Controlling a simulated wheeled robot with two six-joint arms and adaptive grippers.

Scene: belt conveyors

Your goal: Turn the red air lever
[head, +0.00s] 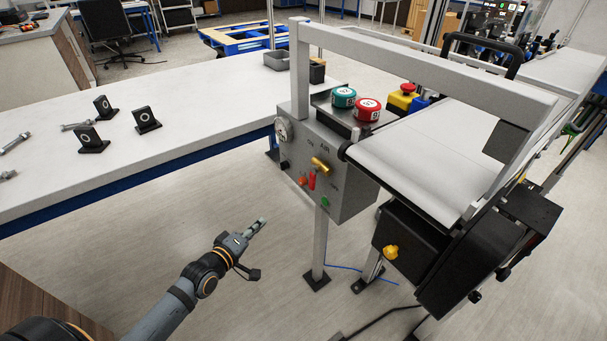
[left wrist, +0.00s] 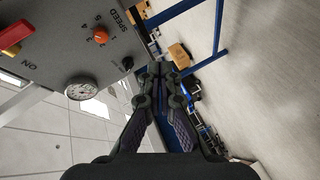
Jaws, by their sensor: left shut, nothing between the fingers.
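The red air lever (head: 312,180) is on the front of the grey control box (head: 345,195), below a brass valve body (head: 320,163). My left gripper (head: 262,222) is shut and empty, in the air to the lower left of the box and apart from the lever. In the left wrist view its closed fingertips (left wrist: 160,68) are right of the box face. My right gripper is not in view.
An orange speed knob (head: 303,181), a gauge (head: 282,129) and a green button (head: 325,202) are close to the lever. The conveyor belt (head: 430,150) is on the right. A white table (head: 190,100) with small parts is behind. Open floor lies around my left gripper.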

